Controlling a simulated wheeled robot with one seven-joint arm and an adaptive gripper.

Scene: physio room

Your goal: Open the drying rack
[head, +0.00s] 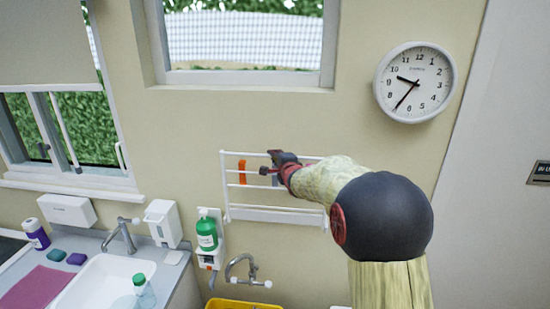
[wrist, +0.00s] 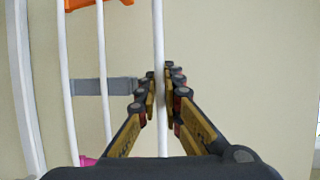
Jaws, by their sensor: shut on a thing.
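The drying rack (head: 270,213) is a white frame with several thin bars, mounted on the beige wall below the window. My gripper (head: 274,163) is at its top bar, and my arm covers the rack's right end. In the wrist view my gripper (wrist: 161,85) is shut on a white bar of the rack (wrist: 158,35), which runs between the two fingers. Other rack bars (wrist: 103,50) run beside it on the left. The rack looks nearly flat to the wall; its exact tilt is hard to tell.
An orange item (head: 242,172) is at the rack, with a grey strip (wrist: 90,87) behind the bars. A green bottle (head: 207,232) in a wall holder is left of the rack. A tap (head: 243,268) and yellow bin (head: 240,304) are below. A clock (head: 415,82) hangs upper right.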

